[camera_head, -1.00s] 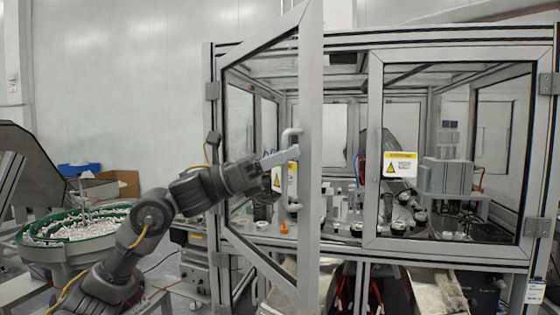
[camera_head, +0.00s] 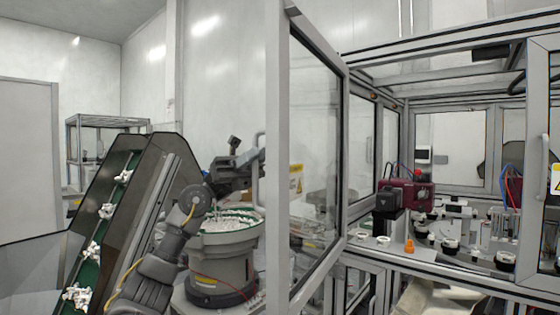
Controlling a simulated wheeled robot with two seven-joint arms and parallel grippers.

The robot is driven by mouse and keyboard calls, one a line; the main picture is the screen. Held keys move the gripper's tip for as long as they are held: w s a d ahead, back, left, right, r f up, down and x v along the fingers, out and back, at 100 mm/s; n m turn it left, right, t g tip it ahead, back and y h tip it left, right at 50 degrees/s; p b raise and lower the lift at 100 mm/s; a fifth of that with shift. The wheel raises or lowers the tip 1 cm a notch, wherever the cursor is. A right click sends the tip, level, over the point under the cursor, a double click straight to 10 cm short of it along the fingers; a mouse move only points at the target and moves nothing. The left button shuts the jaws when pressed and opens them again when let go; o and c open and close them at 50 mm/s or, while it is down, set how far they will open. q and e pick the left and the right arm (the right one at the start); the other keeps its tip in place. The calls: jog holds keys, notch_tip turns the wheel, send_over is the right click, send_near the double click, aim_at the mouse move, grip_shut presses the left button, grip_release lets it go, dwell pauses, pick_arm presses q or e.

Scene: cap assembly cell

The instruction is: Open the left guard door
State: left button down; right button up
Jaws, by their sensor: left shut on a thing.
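The left guard door (camera_head: 279,190) stands wide open, a grey metal frame with a clear pane. It sticks out toward me from its hinge side on the machine frame. Its light grey handle (camera_head: 257,184) shows at the left edge of the door frame. My left gripper (camera_head: 258,157) comes in from the left and is shut on the handle; its fingertips are partly hidden by the door frame. My right gripper is out of view.
The machine opening is uncovered, with a dark red camera-like unit (camera_head: 406,196), an orange knob (camera_head: 409,247) and small fixtures inside. A bowl feeder (camera_head: 222,262) stands behind my left arm. A green inclined conveyor (camera_head: 98,240) with white parts is at the left.

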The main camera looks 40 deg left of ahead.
pick_arm(q)
jog(key=shift+a, duration=0.35)
jog(key=shift+r, duration=0.1)
jog(key=c, duration=1.8)
grip_release()
jog(key=shift+d, duration=0.1)
jog(key=b+v, duration=0.1)
jog(key=v, duration=1)
jog(key=shift+s, duration=0.1)
jog(key=shift+d, duration=0.1)
